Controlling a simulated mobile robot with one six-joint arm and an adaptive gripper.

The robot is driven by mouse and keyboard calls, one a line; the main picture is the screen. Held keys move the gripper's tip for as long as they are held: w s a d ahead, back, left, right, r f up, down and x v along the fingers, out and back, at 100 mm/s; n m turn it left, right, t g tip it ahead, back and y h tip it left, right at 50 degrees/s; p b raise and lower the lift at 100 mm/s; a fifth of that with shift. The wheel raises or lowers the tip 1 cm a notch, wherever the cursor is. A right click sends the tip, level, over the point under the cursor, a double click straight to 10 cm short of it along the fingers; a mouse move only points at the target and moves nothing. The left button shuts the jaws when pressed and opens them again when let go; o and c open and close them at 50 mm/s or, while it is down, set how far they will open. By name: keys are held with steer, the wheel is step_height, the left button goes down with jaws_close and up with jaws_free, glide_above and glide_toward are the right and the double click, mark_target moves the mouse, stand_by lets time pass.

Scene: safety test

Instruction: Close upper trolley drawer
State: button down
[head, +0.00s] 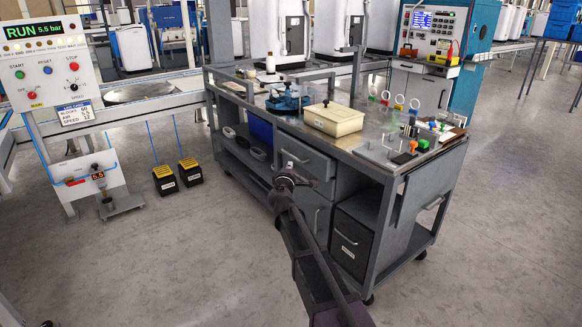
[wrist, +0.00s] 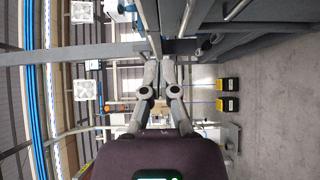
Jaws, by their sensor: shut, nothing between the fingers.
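The grey trolley (head: 378,170) stands in the middle of the head view. Its upper drawer (head: 318,165) appears to stand out from the trolley body, with its front facing me; how far is hard to tell. A lower drawer (head: 316,212) is below it and looks flush. My gripper (head: 286,174) is shut and empty, at the near left side of the upper drawer front, partly covering it in the head view. Whether it touches is unclear. In the wrist view, my gripper (wrist: 160,62) shows its fingers together, near grey trolley parts (wrist: 235,30).
The trolley top carries a cream box (head: 333,118), a blue tool (head: 287,100) and several small parts at the right. A separate dark drawer (head: 352,240) sits lower right. Two black-and-yellow pedals (head: 178,174) lie on the floor at left. The floor in front is clear.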

steer(key=c, duration=0.9)
jaws_free()
steer(key=shift+d, duration=0.1)
steer(key=shift+c, duration=0.2)
steer(key=shift+o, duration=1.3)
steer(key=shift+s+d, duration=0.1)
steer(key=shift+d, duration=0.2)
steer(key=s+d+f+m+g+h+p, duration=0.1)
steer(key=s+d+f+m+g+h, duration=0.15)
steer(key=s+d+m, duration=0.4)
steer(key=s+d+f+m+g+h+p, duration=0.1)
steer(key=s+d+f+m+g, duration=0.2)
steer(key=d, duration=0.6)
steer(key=s+d+f+m+g+h+p, duration=0.1)
steer(key=s+d+f+m+g+h, duration=0.15)
steer(key=s+d+g, duration=0.4)
steer(key=s+d+f+m+g+y+p, duration=0.1)
steer(key=s+d+f+m+g+y, duration=0.1)
steer(key=s, duration=0.8)
steer(key=s+d+f+m+g+y+p, duration=0.1)
steer(key=s+f+m+g+y, duration=0.2)
steer(key=s, duration=0.7)
steer(key=shift+d+f+g+y, duration=0.2)
steer(key=shift+d+g+y, duration=0.25)
steer(key=shift+y, duration=0.55)
steer(key=shift+s, duration=0.1)
